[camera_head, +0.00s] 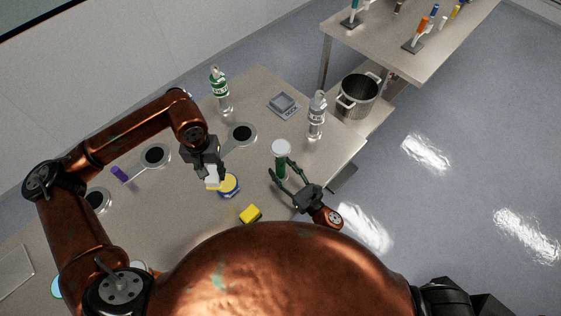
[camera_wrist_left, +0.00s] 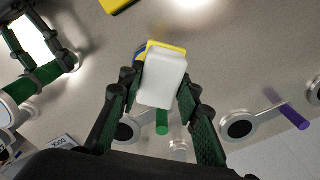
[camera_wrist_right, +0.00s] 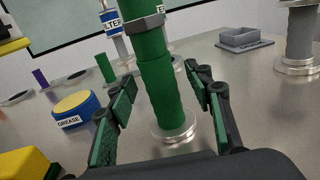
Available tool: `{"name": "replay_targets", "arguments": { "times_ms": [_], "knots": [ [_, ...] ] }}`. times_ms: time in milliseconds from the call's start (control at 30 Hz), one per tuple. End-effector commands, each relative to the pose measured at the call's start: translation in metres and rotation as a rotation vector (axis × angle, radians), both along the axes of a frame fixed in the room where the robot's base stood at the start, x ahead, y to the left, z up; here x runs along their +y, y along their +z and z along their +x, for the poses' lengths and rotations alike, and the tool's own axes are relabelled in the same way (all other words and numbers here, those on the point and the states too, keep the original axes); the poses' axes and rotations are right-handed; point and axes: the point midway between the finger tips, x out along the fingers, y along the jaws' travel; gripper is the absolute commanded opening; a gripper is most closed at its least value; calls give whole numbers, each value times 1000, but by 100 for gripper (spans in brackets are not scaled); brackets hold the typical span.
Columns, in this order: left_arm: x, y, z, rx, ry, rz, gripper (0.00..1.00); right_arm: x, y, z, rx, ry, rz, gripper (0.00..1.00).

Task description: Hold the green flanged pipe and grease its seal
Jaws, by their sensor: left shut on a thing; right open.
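The green flanged pipe (camera_head: 282,168) stands upright on the table, its pale round flange on top. My right gripper (camera_head: 284,172) is open, with its fingers on either side of the pipe. In the right wrist view the pipe (camera_wrist_right: 160,85) rises between the open fingers from a shiny round base; contact is not visible. My left gripper (camera_head: 211,176) is shut on a white block with a yellow face (camera_wrist_left: 162,80). The block is over or beside the blue grease tub with a yellow top (camera_head: 229,184); I cannot tell if they touch. The tub's GREASE label (camera_wrist_right: 69,121) shows in the right wrist view.
A yellow block (camera_head: 250,214) lies near the front. A metal pot (camera_head: 358,96) stands behind right.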

Motion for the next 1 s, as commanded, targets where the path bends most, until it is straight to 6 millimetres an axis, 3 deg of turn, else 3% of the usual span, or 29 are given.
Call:
{"name": "replay_targets", "arguments": {
  "times_ms": [500, 1000],
  "knots": [
    [0, 1, 0, 0, 0, 0, 12, 8, 0, 11, 1, -1, -1, 47],
    [0, 1, 0, 0, 0, 0, 12, 8, 0, 10, 1, -1, -1, 13]
  ]
}}
